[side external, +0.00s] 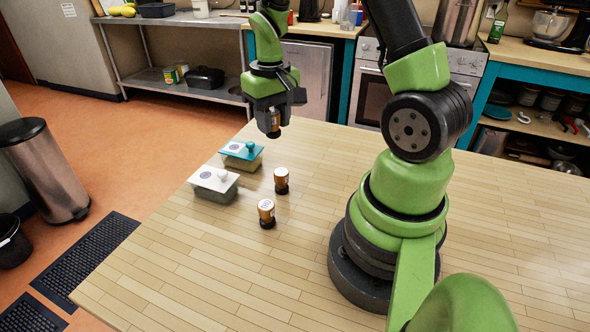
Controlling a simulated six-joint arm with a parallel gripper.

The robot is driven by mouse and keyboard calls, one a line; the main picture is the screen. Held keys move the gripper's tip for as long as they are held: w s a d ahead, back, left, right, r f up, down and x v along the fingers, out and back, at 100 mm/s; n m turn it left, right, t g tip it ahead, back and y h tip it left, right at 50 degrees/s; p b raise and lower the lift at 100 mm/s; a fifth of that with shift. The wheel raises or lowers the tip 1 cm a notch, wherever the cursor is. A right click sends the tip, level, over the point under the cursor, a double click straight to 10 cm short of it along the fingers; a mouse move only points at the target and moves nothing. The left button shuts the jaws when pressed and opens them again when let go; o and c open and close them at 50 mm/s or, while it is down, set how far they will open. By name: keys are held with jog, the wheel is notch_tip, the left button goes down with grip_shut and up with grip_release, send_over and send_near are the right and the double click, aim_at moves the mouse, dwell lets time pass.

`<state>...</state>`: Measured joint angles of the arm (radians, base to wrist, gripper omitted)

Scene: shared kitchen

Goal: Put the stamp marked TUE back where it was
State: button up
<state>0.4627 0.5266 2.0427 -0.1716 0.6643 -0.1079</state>
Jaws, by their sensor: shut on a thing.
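My gripper (273,112) is shut on a brown stamp with a dark base (273,124) and holds it above the far edge of the wooden table. Any marking on the held stamp cannot be read. Two similar stamps stand upright on the table, nearer the camera. One is the far stamp (282,180). The other is the near stamp (267,212), with a pale label on its top that is too small to read. I cannot tell which stamp is marked TUE.
A box with a teal lid (231,157) and a box with a white lid (205,184) stand just left of the standing stamps. Each lid has a knob and a pale round patch. The wooden table (190,270) is bare toward the front.

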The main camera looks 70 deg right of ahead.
jog(key=s+d+f+m, duration=0.2)
jog(key=s+d+m, duration=0.1)
jog(key=d, duration=0.2)
send_over(299, 172)
notch_tip(299, 172, down, 5)
jog(key=shift+s+f, duration=0.1)
jog(key=shift+f, duration=2.45)
jog(key=o, duration=0.9)
jog(key=shift+f, duration=0.15)
jog(key=shift+o, duration=0.2)
